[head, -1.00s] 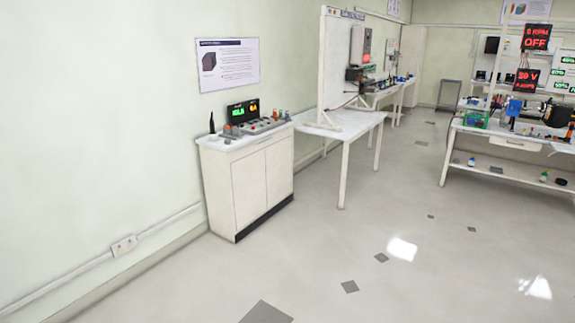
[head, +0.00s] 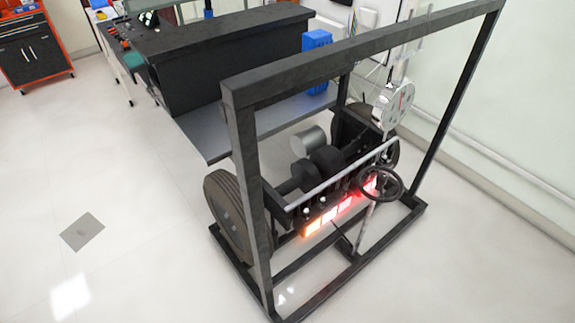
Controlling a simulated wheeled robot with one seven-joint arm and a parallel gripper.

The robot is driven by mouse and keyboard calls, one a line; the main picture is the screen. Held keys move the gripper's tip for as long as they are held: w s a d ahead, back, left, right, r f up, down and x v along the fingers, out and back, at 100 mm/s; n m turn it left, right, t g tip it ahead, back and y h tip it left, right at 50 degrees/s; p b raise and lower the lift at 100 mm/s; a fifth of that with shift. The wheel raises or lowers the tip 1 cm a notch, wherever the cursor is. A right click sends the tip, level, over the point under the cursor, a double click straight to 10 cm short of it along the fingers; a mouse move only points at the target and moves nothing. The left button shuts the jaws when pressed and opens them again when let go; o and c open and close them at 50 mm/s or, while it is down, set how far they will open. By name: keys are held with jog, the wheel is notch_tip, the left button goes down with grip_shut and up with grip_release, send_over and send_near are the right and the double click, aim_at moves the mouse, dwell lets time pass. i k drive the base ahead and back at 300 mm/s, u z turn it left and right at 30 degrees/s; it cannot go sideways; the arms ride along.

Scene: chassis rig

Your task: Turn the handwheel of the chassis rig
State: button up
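The chassis rig (head: 240,160) stands in the middle and right of the head view, a black frame with wheels at both ends of an axle. Its handwheel (head: 381,183) is a small black spoked wheel on the near side, tilted on a thin light column. A large tyre (head: 238,215) is at the rig's left. Lit red and orange panels (head: 340,211) glow just left of the handwheel. My gripper does not show in this view.
A dark bench (head: 215,50) with a grey shelf stands behind the rig. A red-and-black tool cabinet (head: 33,50) is at the far left. A pale wall closes off the right side. The floor (head: 130,210) left of the rig is clear.

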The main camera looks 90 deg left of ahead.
aim_at(382, 178)
jog(key=u, duration=1.65)
jog(key=i, duration=1.75)
jog(key=u, duration=2.75)
